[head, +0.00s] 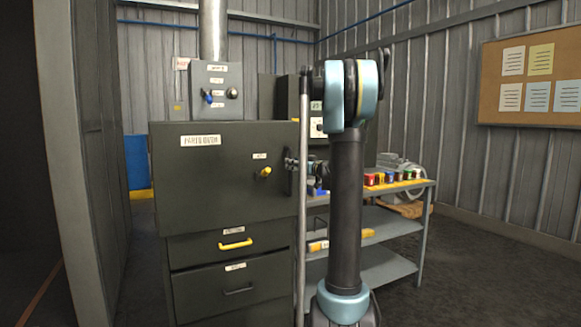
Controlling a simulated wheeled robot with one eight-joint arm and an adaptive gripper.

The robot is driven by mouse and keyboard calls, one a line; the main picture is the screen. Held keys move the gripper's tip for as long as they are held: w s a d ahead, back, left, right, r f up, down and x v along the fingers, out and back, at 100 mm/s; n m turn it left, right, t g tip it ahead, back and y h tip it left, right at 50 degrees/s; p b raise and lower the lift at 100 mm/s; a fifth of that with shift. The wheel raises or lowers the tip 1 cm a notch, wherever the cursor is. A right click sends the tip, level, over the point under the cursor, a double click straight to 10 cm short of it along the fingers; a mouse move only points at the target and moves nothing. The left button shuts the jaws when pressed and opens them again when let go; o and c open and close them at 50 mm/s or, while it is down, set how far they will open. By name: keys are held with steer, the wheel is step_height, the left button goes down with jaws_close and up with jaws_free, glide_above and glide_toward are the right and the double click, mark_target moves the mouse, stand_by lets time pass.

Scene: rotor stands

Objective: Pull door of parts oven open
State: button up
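The parts oven (215,185) is a dark grey-green cabinet with a "PARTS OVEN" label, left of centre in the head view. Its broad front door looks shut. A yellow knob (265,172) with a small label sits on the right part of the front. A dark upright piece, perhaps the door handle, shows at the front's right edge. My arm stands upright just right of the oven and covers part of this area. Small dark parts at that edge look like my gripper (293,163), close to the upright piece. I cannot tell whether they touch or whether the fingers are open.
Below the door are a drawer with a yellow handle (235,244) and another with a dark handle (238,291). A control box (216,90) with knobs stands on top. A grey shelf cart (390,267) with coloured small items stands behind my arm. Floor at right is clear.

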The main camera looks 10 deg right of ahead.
steer(key=shift+x, duration=1.5)
jaws_close()
